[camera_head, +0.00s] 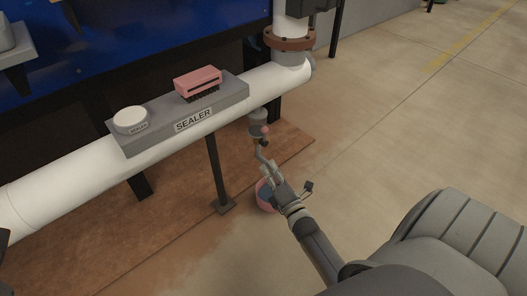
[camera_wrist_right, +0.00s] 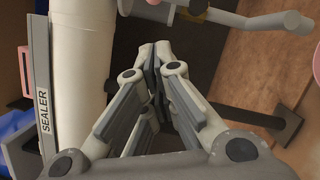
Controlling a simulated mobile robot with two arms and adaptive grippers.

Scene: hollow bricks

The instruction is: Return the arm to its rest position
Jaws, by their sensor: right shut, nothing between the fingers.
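My right gripper (camera_head: 270,172) reaches in from the lower right, in front of the white pipe and above a pink bucket. Its fingers are shut with nothing between them, as the right wrist view (camera_wrist_right: 155,55) shows. A grey pipe fitting with a bent spout (camera_head: 259,128) hangs just beyond the fingertips; whether they touch it I cannot tell. The pink bucket (camera_head: 264,203) stands on the floor, partly hidden by my gripper, with something blue in it. My left gripper is not in view.
A thick white pipe (camera_head: 62,184) carries a grey tray (camera_head: 158,137) labelled SEALER, with a pink-backed brush (camera_head: 198,82) and a white round-topped container (camera_head: 130,119). A dark support post (camera_head: 216,170) stands below. Open concrete floor (camera_head: 400,110) lies to the right.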

